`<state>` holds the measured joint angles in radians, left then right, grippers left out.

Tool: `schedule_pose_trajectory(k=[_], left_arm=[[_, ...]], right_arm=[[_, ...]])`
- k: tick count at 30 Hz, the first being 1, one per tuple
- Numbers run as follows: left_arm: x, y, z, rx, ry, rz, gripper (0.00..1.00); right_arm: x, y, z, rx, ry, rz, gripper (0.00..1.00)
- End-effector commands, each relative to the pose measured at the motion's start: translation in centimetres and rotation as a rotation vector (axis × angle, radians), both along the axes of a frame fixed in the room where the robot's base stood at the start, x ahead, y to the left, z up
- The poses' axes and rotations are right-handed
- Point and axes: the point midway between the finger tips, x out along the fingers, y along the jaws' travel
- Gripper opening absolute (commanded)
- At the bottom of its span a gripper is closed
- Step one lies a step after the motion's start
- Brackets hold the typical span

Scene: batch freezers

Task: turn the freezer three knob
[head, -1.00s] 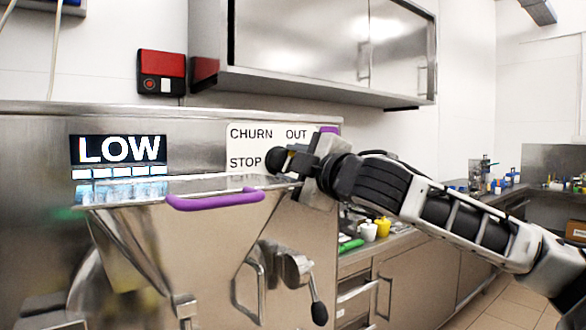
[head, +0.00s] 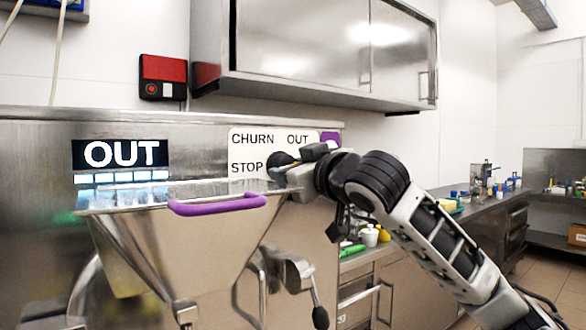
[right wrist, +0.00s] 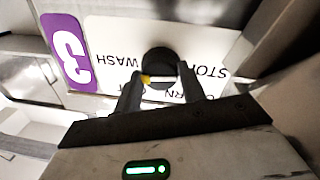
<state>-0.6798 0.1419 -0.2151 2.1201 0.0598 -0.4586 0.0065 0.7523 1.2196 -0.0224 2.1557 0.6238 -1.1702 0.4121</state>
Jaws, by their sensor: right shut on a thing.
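The freezer three knob is a round black knob (head: 278,159) on the white label plate (head: 252,140) with CHURN, OUT and STOP visible. In the right wrist view the knob (right wrist: 159,62) sits between my fingers, with a small yellow mark at its lower left. The freezer display (head: 121,154) reads OUT. My left gripper is not in view.
A steel hopper with a purple handle (head: 218,205) stands below and left of the knob. A black-tipped lever (head: 319,316) hangs below. A wall cabinet (head: 310,50) is above, and a red box (head: 162,77) is on the wall.

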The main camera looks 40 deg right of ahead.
Motion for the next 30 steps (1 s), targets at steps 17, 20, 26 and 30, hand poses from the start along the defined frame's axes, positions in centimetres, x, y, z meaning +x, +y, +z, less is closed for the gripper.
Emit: schedule_pose_trajectory(k=[17,20,26,30], left_arm=[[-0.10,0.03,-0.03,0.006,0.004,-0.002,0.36],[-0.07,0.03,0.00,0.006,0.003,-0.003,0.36],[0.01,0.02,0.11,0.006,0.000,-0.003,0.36],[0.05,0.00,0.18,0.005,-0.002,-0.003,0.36]], right_arm=[[0.02,0.05,-0.04,0.172,-0.017,-0.001,0.18],[0.02,0.04,-0.05,0.174,-0.017,-0.001,0.18],[0.02,0.06,-0.04,0.174,-0.017,0.000,0.18],[0.02,0.06,-0.04,0.173,-0.017,0.000,0.62]])
